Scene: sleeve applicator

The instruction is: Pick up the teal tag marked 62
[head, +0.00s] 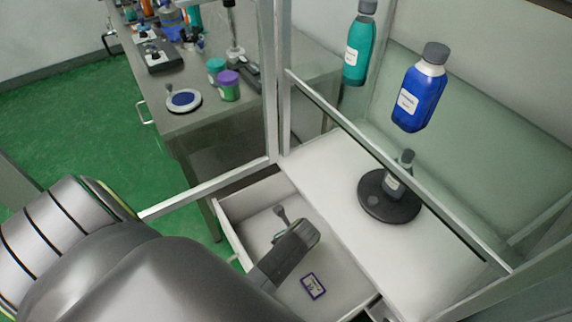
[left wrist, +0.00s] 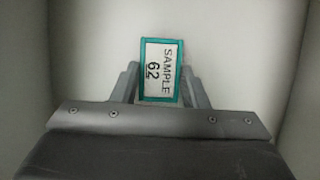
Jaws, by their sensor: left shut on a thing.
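The teal-framed tag (left wrist: 161,70) reads "SAMPLE 62" and sits between the two fingers of my left gripper (left wrist: 160,82) in the left wrist view. The gripper is shut on the tag, one finger along each side. In the head view my left gripper (head: 280,225) reaches down into the open white drawer (head: 228,228). The teal tag cannot be made out there, behind the gripper. My right gripper is not in view.
A purple-framed tag (head: 313,286) lies on the drawer floor beside my arm. The drawer walls stand close around the gripper. A black round stand (head: 390,206) is on the white surface to the right, with a blue bottle (head: 419,92) above it. Metal frame bars (head: 205,190) cross nearby.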

